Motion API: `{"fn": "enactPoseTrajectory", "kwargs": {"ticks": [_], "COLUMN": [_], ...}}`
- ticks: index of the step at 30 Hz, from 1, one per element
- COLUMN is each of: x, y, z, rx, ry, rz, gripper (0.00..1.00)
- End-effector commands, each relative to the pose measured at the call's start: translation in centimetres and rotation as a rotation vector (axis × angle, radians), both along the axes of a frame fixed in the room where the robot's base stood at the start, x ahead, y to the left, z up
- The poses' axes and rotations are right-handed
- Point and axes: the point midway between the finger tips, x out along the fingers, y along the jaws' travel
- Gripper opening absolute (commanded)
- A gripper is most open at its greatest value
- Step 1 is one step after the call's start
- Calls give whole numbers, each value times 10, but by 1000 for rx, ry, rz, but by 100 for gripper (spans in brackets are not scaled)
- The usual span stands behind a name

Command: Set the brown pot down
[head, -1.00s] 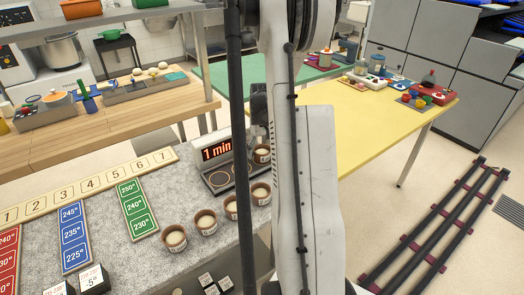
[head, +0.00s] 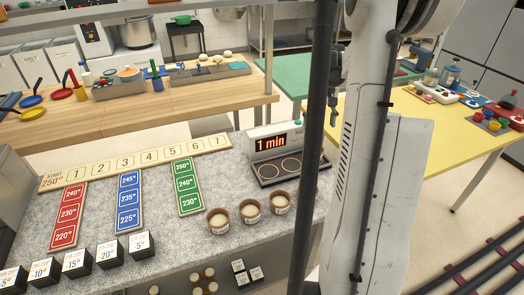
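Three small brown pots with pale contents stand upright in a row on the grey stone counter: the left pot (head: 218,221), the middle pot (head: 250,211) and the right pot (head: 280,203). Behind them is a timer device (head: 270,170) reading "1 min", with two empty round places showing. My gripper (head: 336,112) is partly visible as a dark shape between the pole and my arm, raised above the level of the device. I cannot make out a pot in it or whether its fingers are open.
A numbered wooden strip (head: 135,162) and red, blue and green temperature boards lie on the counter. Several black-and-white blocks (head: 76,263) line its front edge. A yellow table (head: 450,140) stands to the right. Bare counter shows left of the pots.

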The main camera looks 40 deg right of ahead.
Motion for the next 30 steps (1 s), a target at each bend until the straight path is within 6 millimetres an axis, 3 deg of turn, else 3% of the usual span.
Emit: {"fn": "enactPoseTrajectory", "kwargs": {"ticks": [4, 8, 12, 18, 23, 30], "x": [5, 20, 36, 44, 39, 16], "y": [12, 50, 109, 194, 259, 350], "z": [7, 28, 56, 89, 107, 122], "rx": [-9, -35, -77, -126, -156, -184], "ry": [-7, -32, -79, -155, -224, -334], "rz": [12, 49, 103, 179, 240, 330], "gripper": [72, 72, 72, 72, 72, 72]}}
